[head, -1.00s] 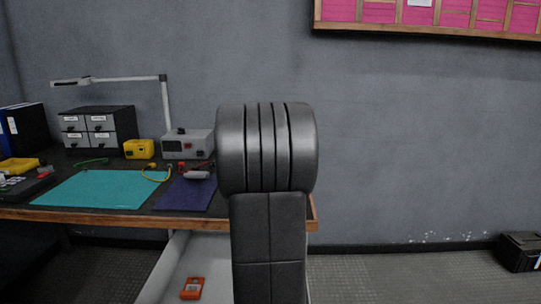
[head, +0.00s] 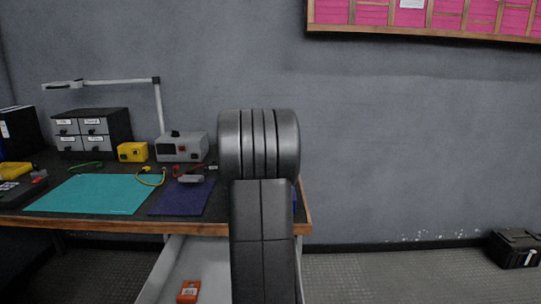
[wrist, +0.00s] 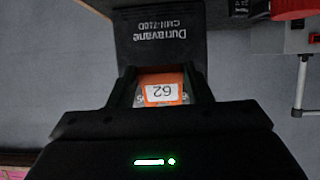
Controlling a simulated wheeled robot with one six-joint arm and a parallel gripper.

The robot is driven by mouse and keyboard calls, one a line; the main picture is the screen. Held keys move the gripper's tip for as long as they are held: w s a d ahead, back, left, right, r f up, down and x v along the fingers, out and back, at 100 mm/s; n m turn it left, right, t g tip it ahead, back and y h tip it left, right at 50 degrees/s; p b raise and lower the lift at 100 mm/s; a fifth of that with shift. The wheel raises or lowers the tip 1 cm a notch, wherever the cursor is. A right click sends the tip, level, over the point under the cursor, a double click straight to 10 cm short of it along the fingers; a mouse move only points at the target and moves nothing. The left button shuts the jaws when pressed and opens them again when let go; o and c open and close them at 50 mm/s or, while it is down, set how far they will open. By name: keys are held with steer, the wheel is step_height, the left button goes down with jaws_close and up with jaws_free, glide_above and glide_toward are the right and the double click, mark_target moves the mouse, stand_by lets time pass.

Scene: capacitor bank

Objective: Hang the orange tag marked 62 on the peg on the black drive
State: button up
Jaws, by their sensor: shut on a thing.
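My gripper (wrist: 163,76) is shut on the orange tag (wrist: 162,92) in the wrist view. The tag has a white label marked 62, which faces the camera. A black drive (wrist: 160,38), lettered Dunavane CMH-710D, is just beyond the fingertips. I cannot tell whether the tag touches it. I cannot make out the peg on the drive. In the head view, my own arm hides the gripper, the held tag and, it seems, the drive.
The bench (head: 60,220) holds a teal mat (head: 95,194), a dark blue mat (head: 180,198), a grey power supply (head: 182,147) and a yellow box (head: 132,152). An orange labelled item (head: 188,291) lies in a pale tray or drawer below.

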steer(key=shift+w+p, duration=0.7)
steer(key=shift+w, duration=0.6)
steer(key=shift+x, duration=0.85)
steer(key=o, duration=1)
steer(key=shift+o, duration=0.2)
steer(key=shift+s, duration=0.1)
steer(key=b+v, duration=0.1)
steer(key=v, duration=1.2)
steer(key=shift+s, duration=0.35)
